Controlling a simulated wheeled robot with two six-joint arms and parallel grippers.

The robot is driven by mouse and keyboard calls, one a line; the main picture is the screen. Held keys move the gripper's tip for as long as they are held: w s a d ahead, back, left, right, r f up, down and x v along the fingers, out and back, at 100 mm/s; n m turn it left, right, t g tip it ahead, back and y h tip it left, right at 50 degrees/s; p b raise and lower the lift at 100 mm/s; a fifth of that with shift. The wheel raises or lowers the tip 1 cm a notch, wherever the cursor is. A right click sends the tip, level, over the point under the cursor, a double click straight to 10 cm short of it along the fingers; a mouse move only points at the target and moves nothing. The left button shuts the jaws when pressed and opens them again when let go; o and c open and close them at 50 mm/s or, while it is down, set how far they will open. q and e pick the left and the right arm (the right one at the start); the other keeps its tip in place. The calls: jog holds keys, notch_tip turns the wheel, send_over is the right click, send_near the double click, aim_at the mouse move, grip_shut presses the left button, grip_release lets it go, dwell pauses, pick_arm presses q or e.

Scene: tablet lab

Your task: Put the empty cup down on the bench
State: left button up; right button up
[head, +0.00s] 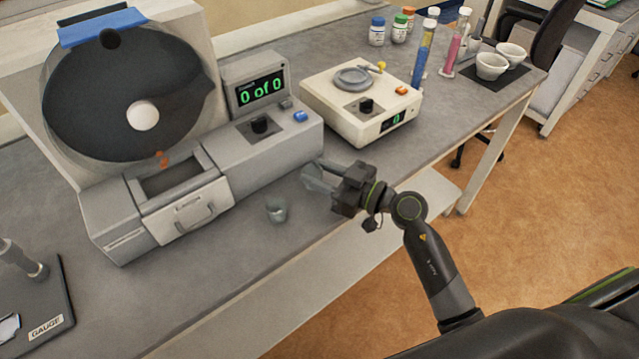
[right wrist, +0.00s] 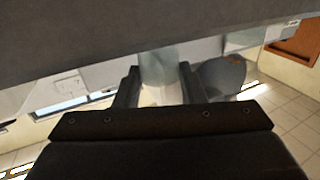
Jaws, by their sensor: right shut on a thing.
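My right gripper (head: 322,180) is above the bench (head: 360,185), in front of the grey drum machine. Its dark jaws are shut on a pale, see-through cup (head: 314,178), which looks tilted in the head view. The held cup (right wrist: 160,70) also shows between the two fingers in the right wrist view; I see no contents in it. A second small grey cup (head: 277,210) stands upright on the bench, a little to the left of the gripper and nearer the front edge. My left gripper is not in view.
The drum machine (head: 200,205), with open tray and display "0 of 0", stands at left. A white balance (head: 335,110) stands behind the gripper. Bottles (head: 377,32), tubes (head: 424,55) and white bowls (head: 491,66) are farther back. A gauge plate (head: 50,310) lies front left. Bench is bare near the front edge.

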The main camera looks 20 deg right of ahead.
notch_tip(320, 180, down, 2)
jog(key=shift+f, duration=0.1)
jog(key=o, duration=0.8)
jog(key=shift+f, duration=0.1)
jog(key=shift+c, duration=0.2)
jog(key=shift+s+d, duration=0.1)
jog(key=b+v, duration=0.1)
jog(key=v, duration=1)
jog(key=shift+s+d+b, duration=0.25)
jog(key=shift+d+b, duration=0.1)
jog(key=shift+b, duration=0.05)
